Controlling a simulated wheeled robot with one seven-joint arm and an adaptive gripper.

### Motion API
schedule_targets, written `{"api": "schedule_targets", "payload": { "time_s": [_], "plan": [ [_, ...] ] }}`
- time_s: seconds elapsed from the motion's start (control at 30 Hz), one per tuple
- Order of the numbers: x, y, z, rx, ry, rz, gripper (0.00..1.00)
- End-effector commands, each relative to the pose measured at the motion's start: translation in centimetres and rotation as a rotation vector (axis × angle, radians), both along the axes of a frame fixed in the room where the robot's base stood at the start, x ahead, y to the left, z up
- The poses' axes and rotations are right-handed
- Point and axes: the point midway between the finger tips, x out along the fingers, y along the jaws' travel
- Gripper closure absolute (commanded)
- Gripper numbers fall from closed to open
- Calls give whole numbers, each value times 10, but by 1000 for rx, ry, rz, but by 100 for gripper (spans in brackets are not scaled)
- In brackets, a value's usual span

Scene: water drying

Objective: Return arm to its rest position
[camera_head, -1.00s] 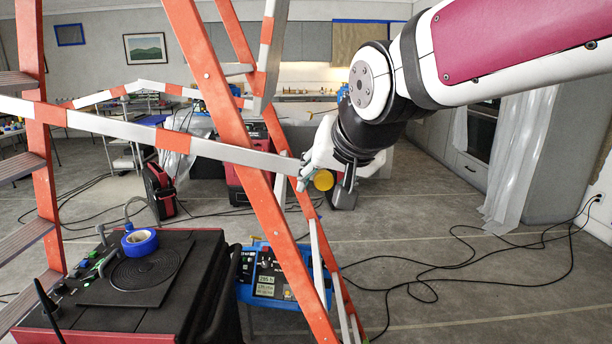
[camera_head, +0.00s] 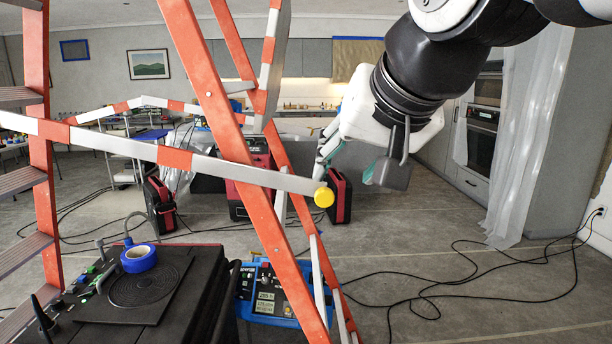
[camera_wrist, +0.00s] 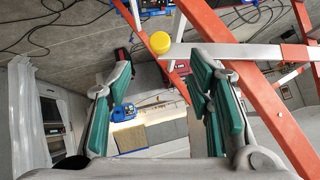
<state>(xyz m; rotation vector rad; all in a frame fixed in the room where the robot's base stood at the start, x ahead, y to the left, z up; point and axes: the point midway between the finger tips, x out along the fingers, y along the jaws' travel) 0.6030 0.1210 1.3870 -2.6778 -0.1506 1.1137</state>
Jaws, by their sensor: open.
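My gripper (camera_head: 348,162) hangs at the upper right of centre in the head view, below my arm's dark wrist. In the wrist view my gripper (camera_wrist: 160,88) shows its two teal-padded fingers wide apart, with nothing between them. A round yellow knob (camera_head: 323,197) sits at the right end of the red-and-white striped bar, just below and left of the fingers in the head view. The wrist view also shows the yellow knob (camera_wrist: 160,42), beyond the fingers and apart from them.
An orange stepladder (camera_head: 215,90) stands left of my gripper, with the striped bar (camera_head: 130,146) across it. A dark machine (camera_head: 110,305) with blue tape (camera_head: 138,258) is front left. A blue device (camera_head: 268,298) stands behind the ladder. Cables (camera_head: 450,270) cross open floor at right.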

Motion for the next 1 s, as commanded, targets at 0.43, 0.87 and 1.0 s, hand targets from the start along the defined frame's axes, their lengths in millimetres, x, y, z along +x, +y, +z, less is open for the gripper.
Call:
{"api": "schedule_targets", "payload": {
  "time_s": [0.43, 0.87, 1.0],
  "plan": [
    [-6, -2, 4, -1, 2, -1, 53],
    [-108, -101, -117, -215, 231, 5, 53],
    [-139, -118, -150, -251, 300, 26, 53]
  ]
}}
